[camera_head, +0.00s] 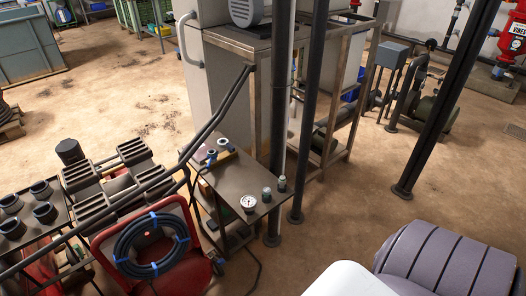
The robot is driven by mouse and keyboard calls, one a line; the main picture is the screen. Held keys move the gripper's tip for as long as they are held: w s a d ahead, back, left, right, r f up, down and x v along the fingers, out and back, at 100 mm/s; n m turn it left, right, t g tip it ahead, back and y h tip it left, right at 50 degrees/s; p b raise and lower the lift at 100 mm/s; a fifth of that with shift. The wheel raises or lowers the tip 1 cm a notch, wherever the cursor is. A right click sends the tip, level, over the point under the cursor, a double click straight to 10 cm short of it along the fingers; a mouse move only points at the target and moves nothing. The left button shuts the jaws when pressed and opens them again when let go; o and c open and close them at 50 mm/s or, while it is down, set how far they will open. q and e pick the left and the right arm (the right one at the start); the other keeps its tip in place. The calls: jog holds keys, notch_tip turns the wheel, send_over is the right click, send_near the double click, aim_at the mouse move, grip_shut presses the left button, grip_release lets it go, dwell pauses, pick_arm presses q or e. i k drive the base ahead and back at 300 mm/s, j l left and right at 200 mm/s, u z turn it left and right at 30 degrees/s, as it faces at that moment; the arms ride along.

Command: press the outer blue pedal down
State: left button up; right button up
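I cannot make out any blue pedal in the head view. The blue items I see are small fittings (222,143) on a small dark table, blue ties on a coiled hose, and blue bins further back. Neither of my grippers is in view. A white rounded shape and a grey ribbed shape fill the lower right; I cannot tell whether they are mine.
A small dark table (232,184) with a round gauge (248,202) stands near the centre, beside dark upright pipes (309,110). A red cart with a coiled dark hose (151,246) stands lower left. A red valve (514,35) is at upper right. Bare floor (365,215) lies right of centre.

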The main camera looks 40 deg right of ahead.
aim_at(219, 261)
jog(key=z, duration=0.8)
